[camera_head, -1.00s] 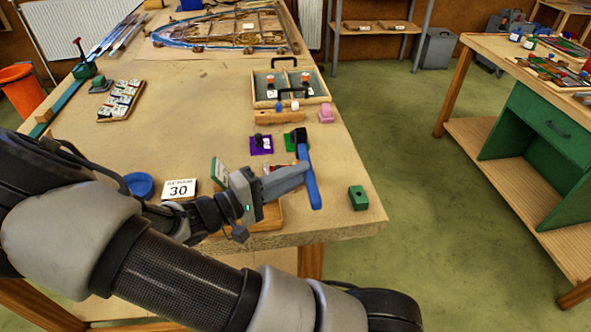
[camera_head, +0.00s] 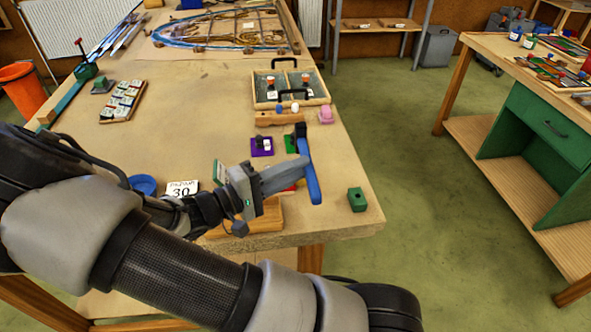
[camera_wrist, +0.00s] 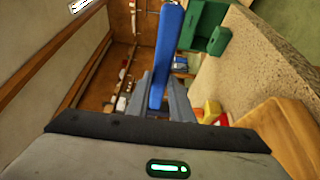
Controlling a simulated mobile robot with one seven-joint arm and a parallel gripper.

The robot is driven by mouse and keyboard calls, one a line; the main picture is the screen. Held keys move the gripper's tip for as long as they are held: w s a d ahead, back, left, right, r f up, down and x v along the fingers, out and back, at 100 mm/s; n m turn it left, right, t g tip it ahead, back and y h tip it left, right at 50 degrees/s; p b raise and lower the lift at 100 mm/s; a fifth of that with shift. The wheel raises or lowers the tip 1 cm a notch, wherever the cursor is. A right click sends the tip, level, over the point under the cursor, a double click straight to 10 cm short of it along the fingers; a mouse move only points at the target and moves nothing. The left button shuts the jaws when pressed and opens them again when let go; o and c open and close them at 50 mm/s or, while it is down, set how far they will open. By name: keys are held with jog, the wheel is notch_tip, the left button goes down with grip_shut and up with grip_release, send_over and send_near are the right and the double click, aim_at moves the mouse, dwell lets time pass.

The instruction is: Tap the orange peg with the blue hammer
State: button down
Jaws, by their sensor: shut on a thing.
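My gripper (camera_head: 300,167) is shut on the blue hammer (camera_head: 312,184), above the near right part of the table. The hammer's blue handle points toward the camera and its dark head is at the far end. In the wrist view the blue hammer (camera_wrist: 164,55) stands between the two fingers (camera_wrist: 165,100). A wooden block (camera_head: 266,217) lies below my gripper and is partly hidden by it. Small red and yellow pieces (camera_wrist: 212,110) show beside that block in the wrist view. I cannot tell for certain which piece is the orange peg.
A green block (camera_head: 357,199) stands near the table's right edge. Behind are a purple piece (camera_head: 261,147), a pink piece (camera_head: 326,117) and a divided wooden tray (camera_head: 318,99). A card marked 30 (camera_head: 182,189) and a blue dish (camera_head: 143,185) lie left. The table's middle is clear.

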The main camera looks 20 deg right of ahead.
notch_tip(320, 180, up, 6)
jog(key=p, duration=0.4)
jog(key=shift+p, duration=0.35)
